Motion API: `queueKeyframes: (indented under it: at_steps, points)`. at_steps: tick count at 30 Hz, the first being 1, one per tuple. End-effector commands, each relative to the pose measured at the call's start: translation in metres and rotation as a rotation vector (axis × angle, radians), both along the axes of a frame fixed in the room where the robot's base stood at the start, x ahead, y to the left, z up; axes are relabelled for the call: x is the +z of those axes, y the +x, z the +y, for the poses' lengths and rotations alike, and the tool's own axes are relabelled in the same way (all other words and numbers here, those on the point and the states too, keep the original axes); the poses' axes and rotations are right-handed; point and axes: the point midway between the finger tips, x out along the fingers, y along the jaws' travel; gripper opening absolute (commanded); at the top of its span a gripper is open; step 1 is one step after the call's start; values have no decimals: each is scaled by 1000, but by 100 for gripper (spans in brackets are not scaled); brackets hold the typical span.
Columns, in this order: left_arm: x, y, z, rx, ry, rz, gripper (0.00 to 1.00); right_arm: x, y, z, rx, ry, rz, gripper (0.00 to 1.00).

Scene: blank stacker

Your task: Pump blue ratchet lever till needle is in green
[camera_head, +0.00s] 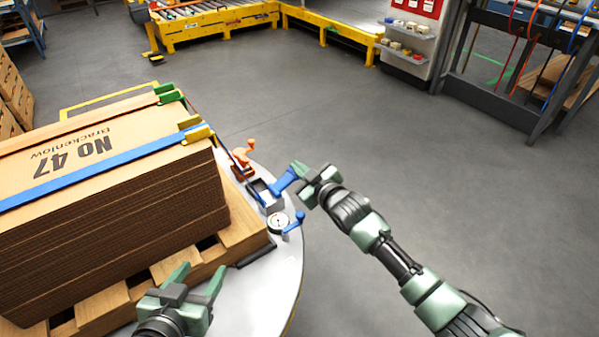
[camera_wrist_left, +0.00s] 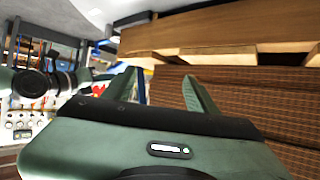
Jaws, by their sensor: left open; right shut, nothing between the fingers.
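A blue ratchet lever (camera_head: 283,182) sticks up and right from a dark ratchet body (camera_head: 260,190) on the edge of the round pale platform. A small round white gauge (camera_head: 278,222) sits just below it, with a shorter blue handle (camera_head: 294,221) beside it. The gauge needle is too small to read. My right gripper (camera_head: 302,183) is shut and empty at the outer end of the ratchet lever; I cannot tell whether they touch. My left gripper (camera_head: 200,271) is open and empty in front of the cardboard stack. Its fingers (camera_wrist_left: 195,98) also show in the left wrist view.
The stack of cardboard blanks (camera_head: 110,215) stands on a wooden pallet (camera_head: 150,283), with blue (camera_head: 95,170) and other straps across it. An orange ratchet (camera_head: 243,158) stands beyond the blue one. The floor (camera_head: 430,210) to the right is clear.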

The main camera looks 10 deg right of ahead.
Motion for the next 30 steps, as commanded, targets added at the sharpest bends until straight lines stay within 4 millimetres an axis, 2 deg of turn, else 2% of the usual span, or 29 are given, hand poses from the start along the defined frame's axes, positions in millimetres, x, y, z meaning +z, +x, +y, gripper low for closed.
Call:
queueKeyframes:
  at_steps: [6, 17, 30]
  points:
    - [9, 6, -3, -3, -13, -54, 57, -5, 1, -2, 0, -1, 0, 0]
    - [9, 6, -3, -3, -12, -51, 57, -5, 1, -2, 0, 3, 2, 0]
    - [-16, -13, 6, 8, 24, 104, 57, -12, 2, -5, -1, 86, 51, 0]
